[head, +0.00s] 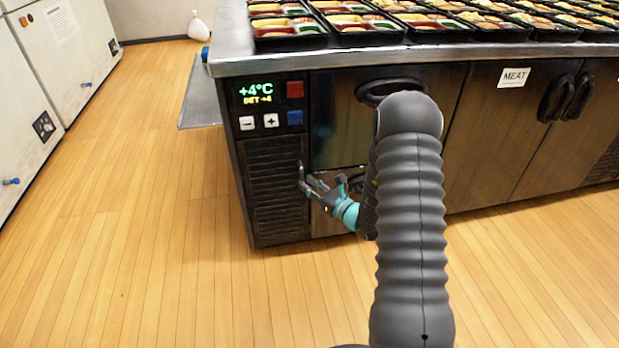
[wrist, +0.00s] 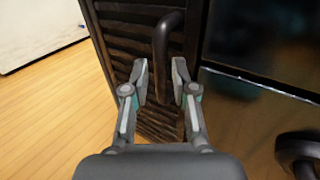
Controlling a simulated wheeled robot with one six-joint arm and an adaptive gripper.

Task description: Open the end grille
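The end grille (head: 275,190) is a dark slatted panel at the left end of the counter front, below the control panel. It looks closed, flush with the front. Its dark upright handle (head: 301,172) is on its right edge. In the wrist view the grille (wrist: 122,35) fills the upper middle and its handle (wrist: 166,45) comes down between my fingertips. My gripper (head: 312,186) is at the handle, and in the wrist view my gripper (wrist: 161,80) is open with one finger on each side of the bar. A small gap shows at the left finger; contact on the right is unclear.
A control panel (head: 272,106) reads +4°C above the grille. Dark drawers and doors with handles, one labelled MEAT (head: 514,77), lie to the right. Bento trays (head: 345,38) cover the counter. The wooden floor (head: 130,215) left of the counter is clear; pale cabinets (head: 30,95) stand far left.

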